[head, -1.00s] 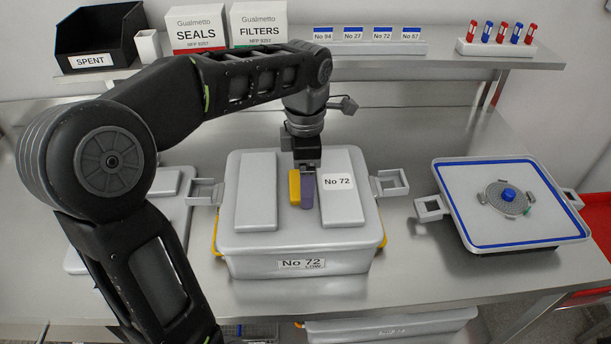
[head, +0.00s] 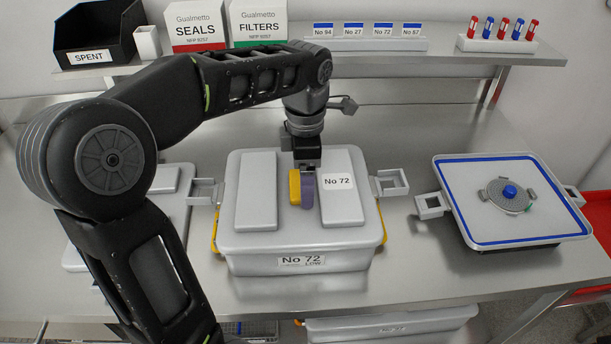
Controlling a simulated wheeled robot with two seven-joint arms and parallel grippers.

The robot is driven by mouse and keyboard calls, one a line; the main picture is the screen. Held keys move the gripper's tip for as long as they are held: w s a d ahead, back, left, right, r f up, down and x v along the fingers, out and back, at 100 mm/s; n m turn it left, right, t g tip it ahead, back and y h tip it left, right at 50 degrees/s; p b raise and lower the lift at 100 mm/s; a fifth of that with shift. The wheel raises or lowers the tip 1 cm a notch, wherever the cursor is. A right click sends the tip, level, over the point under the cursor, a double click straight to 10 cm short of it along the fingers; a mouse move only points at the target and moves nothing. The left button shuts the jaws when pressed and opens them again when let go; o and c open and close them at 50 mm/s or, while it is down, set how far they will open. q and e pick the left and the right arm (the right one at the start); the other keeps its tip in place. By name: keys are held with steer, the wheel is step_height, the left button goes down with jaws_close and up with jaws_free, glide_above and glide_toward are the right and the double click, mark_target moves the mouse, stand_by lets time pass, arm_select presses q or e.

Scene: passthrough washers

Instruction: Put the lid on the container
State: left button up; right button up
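The grey container (head: 265,262), labelled "No 72 LOW", stands on the steel bench in the middle. A grey lid (head: 297,228) with two raised panels and a "No 72" label lies over its top. I cannot tell whether it is fully seated. Yellow clips (head: 384,236) show at the container's sides. My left gripper (head: 301,200) points down at the groove between the panels, with one yellow and one purple finger close together. Whether they grip a part of the lid is hidden. My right gripper is not in view.
Grey open brackets stand left (head: 203,192) and right (head: 389,183) of the lid. A blue-bordered tray-like panel (head: 470,225) with a round grey disc (head: 509,196) is at the right. The shelf behind holds a black SPENT bin (head: 97,35) and boxes.

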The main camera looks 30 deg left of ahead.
arm_select(q)
steer(key=shift+r, duration=0.1)
steer(key=o, duration=2)
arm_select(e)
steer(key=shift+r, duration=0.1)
arm_select(q)
steer(key=shift+r+p, duration=2.85)
steer(key=shift+r, duration=0.6)
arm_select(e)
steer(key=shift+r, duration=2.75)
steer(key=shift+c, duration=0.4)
